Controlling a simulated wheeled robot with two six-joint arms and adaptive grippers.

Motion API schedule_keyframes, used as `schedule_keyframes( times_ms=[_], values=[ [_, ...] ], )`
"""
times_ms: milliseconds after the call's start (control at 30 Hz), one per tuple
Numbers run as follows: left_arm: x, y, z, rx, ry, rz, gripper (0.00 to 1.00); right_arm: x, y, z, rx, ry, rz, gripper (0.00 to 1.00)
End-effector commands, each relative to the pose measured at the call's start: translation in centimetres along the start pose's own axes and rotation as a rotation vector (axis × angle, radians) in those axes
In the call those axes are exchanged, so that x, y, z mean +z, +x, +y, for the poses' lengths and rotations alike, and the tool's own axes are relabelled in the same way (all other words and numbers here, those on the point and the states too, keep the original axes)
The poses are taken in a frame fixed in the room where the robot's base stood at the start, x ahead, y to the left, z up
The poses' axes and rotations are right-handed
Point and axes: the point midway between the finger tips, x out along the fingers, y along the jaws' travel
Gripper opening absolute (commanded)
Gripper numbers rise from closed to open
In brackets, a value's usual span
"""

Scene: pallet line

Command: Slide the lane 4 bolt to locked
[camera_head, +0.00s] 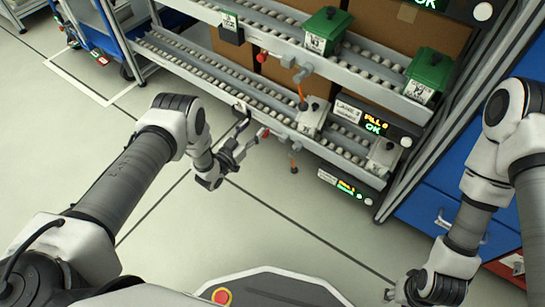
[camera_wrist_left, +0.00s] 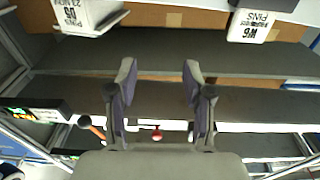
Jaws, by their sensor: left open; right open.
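Contact is not visible. My right gripper (camera_head: 400,292) is open at the bottom right, far from the rack.
Roller lanes hold green bins (camera_head: 328,30) and white bins (camera_head: 312,117). Another red knob (camera_head: 262,57) sits on the upper rail. An orange lever (camera_head: 293,160) hangs below the lower rail. A blue cabinet (camera_head: 445,210) stands right. The floor before the rack is clear.

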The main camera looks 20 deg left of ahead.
Motion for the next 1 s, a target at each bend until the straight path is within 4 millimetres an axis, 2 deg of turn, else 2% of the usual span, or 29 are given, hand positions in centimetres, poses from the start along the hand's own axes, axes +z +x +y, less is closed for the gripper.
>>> schedule_keyframes(
  times_ms=[33,100,167,267,333,600,700,967,1000],
  values=[
    [5.2,-1.1,0.1,-0.004,-0.006,-0.019,0.51,0.0,4.0,0.0,0.0,0.0,0.0,0.41],
    [7.5,-2.0,0.3,-0.006,-0.012,-0.037,0.51,0.0,5.4,0.0,0.0,0.0,0.001,0.41],
    [8.6,-2.5,0.5,-0.007,-0.015,-0.047,0.51,0.0,5.8,0.0,0.0,0.0,0.001,0.41],
    [8.9,-2.5,0.6,-0.007,-0.017,-0.052,0.51,-0.1,6.0,0.0,0.0,0.0,0.002,0.41],
    [8.9,-1.8,0.6,-0.006,-0.018,-0.053,0.51,-0.1,6.3,0.0,0.0,0.001,0.003,0.41],
    [9.4,3.3,0.6,-0.006,-0.017,-0.053,0.51,-0.3,9.4,0.1,0.001,0.004,0.009,0.41],
    [9.2,4.5,0.6,-0.008,-0.016,-0.054,0.51,-0.6,10.0,0.1,0.002,-0.001,0.017,0.41],
    [8.9,5.0,0.5,-0.008,-0.017,-0.056,0.51,-0.8,10.0,0.1,0.002,-0.003,0.021,0.41],
    [8.9,5.0,0.6,-0.008,-0.017,-0.056,0.48,-0.7,10.0,0.1,0.002,-0.003,0.021,0.41]
  ],
)
